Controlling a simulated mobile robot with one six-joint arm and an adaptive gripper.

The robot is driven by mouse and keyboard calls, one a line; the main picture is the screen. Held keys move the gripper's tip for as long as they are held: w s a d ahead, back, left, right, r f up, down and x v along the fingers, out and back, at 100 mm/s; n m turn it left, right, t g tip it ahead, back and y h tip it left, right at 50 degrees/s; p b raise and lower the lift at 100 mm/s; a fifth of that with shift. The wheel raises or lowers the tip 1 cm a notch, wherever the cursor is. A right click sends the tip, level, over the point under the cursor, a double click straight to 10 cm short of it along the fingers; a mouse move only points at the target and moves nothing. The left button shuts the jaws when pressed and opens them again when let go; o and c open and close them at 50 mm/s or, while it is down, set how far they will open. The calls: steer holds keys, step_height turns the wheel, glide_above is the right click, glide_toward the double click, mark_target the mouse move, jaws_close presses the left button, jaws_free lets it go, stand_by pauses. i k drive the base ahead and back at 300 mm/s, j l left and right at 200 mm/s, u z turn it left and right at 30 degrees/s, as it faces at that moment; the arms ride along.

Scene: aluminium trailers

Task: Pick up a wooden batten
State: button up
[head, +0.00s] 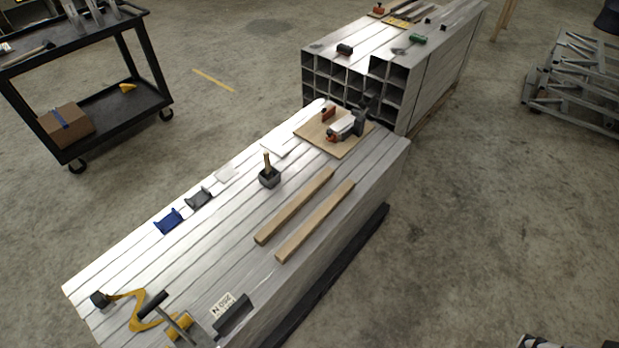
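Two wooden battens lie side by side on the near stack of aluminium profiles (215,250). The left batten (294,207) and the right batten (315,222) run roughly parallel, with a narrow gap between them. Both lie flat near the right edge of the stack and are fully visible. My gripper is not recognisable in the head view.
A mallet (269,178) stands left of the battens. A board (320,138) carrying a tool lies beyond them. Blue (168,221) and dark (199,197) pieces lie left; a yellow strap (140,310) lies nearer. Open floor (470,220) is at right.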

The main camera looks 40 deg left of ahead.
mark_target(281, 218)
steer(key=i+u, duration=0.2)
steer(key=i, duration=0.25)
steer(key=i+u, duration=0.2)
steer(key=i, duration=0.25)
steer(key=i+l+u, duration=0.2)
steer(key=i, duration=0.25)
steer(key=i+l+u, duration=0.2)
steer(key=i, duration=0.2)
steer(key=i+j+u, duration=0.2)
steer(key=i, duration=0.25)
steer(key=i+j+u, duration=0.2)
steer(key=i, duration=0.25)
steer(key=z, duration=8.55)
